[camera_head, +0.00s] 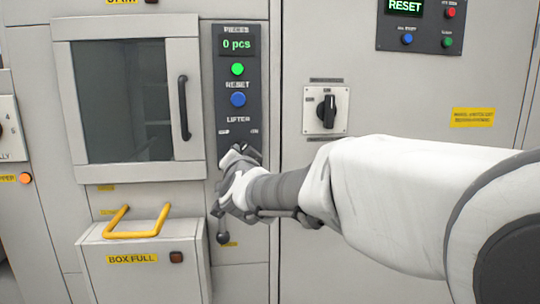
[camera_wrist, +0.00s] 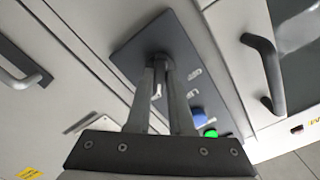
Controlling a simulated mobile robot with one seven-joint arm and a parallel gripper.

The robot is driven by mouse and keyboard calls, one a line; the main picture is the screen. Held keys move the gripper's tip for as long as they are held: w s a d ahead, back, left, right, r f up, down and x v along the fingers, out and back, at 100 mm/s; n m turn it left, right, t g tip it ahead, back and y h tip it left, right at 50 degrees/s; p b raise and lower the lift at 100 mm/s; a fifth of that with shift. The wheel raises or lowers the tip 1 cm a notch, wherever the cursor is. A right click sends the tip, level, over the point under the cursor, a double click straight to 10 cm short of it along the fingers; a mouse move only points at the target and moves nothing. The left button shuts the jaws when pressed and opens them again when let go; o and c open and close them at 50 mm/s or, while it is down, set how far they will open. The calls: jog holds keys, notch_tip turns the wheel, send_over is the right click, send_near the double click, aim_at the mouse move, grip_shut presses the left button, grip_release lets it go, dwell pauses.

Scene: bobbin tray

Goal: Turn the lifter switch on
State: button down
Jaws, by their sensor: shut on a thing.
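The lifter switch sits on the dark control panel (camera_head: 237,72), below the "LIFTER" label (camera_head: 238,119). My gripper (camera_head: 240,152) is in front of it and hides it in the head view. In the wrist view the two fingers of my gripper (camera_wrist: 162,76) close together on the dark round lifter switch (camera_wrist: 159,59). Which way the switch is turned cannot be told, as the fingers cover most of it. Above the label are a blue reset button (camera_head: 238,100), a lit green button (camera_head: 237,69) and a display (camera_head: 237,45) reading "0 pcs".
A windowed door with a black handle (camera_head: 184,108) is left of the panel. A black rotary switch (camera_head: 327,111) is on the right. A box marked "BOX FULL" (camera_head: 133,259) with a yellow handle (camera_head: 134,234) juts out at lower left. A dark ball-ended lever (camera_head: 222,238) shows below my gripper.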

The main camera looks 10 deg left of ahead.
jog(key=shift+r, duration=0.1)
jog(key=c, duration=0.8)
grip_release()
jog(key=p+v, duration=0.2)
jog(key=v, duration=1.5)
jog(key=shift+s, duration=0.2)
jog(key=shift+d, duration=0.15)
